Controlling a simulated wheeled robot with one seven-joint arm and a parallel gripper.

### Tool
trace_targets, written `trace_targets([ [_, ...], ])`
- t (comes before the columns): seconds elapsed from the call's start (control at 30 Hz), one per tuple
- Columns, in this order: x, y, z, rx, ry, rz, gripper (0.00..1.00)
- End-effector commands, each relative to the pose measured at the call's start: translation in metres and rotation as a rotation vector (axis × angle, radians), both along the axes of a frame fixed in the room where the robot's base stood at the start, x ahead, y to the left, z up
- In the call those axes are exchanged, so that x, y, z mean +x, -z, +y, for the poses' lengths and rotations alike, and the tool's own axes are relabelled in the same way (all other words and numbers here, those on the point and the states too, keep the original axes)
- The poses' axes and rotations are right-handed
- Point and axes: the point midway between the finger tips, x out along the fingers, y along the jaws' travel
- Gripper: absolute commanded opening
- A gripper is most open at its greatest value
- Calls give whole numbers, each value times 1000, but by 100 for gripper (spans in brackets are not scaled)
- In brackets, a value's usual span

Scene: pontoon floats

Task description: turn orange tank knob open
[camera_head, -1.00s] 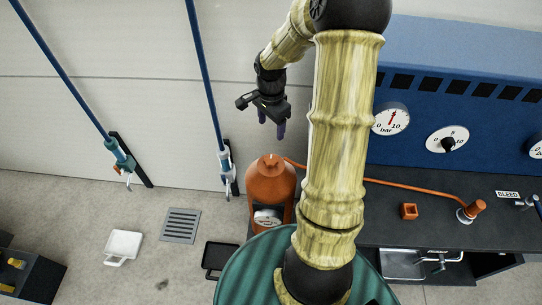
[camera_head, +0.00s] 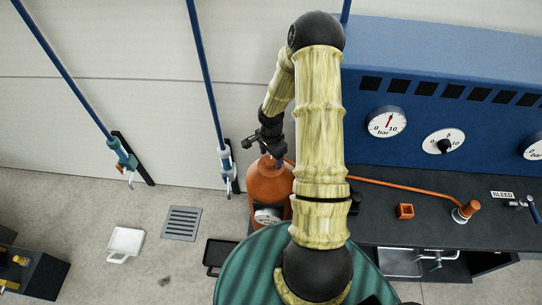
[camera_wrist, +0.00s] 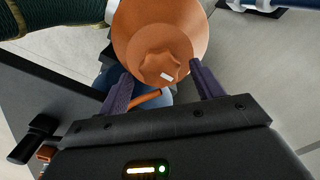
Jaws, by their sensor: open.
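The orange tank (camera_head: 268,188) stands on the floor beside the dark bench, with a pale gauge or label on its front. Its orange lobed knob (camera_wrist: 160,68) shows in the wrist view on top of the tank, with a white mark at its edge. My gripper (camera_head: 274,158) is directly over the tank top in the head view and hides the knob there. In the wrist view my gripper (camera_wrist: 158,88) is open, with a purple finger on each side just short of the knob. Nothing is between the fingers, and I cannot tell whether either touches the tank.
An orange hose (camera_head: 400,188) runs right across the dark bench (camera_head: 385,228) to an orange fitting (camera_head: 465,210). A blue panel (camera_head: 450,70) with gauges rises behind. Blue poles stand at left. A floor grate (camera_head: 182,223) and white tray (camera_head: 126,242) lie left.

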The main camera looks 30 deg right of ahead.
Motion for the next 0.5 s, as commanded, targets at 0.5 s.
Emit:
trace_targets([
  [0.5,0,12,0,0,0,0,50],
])
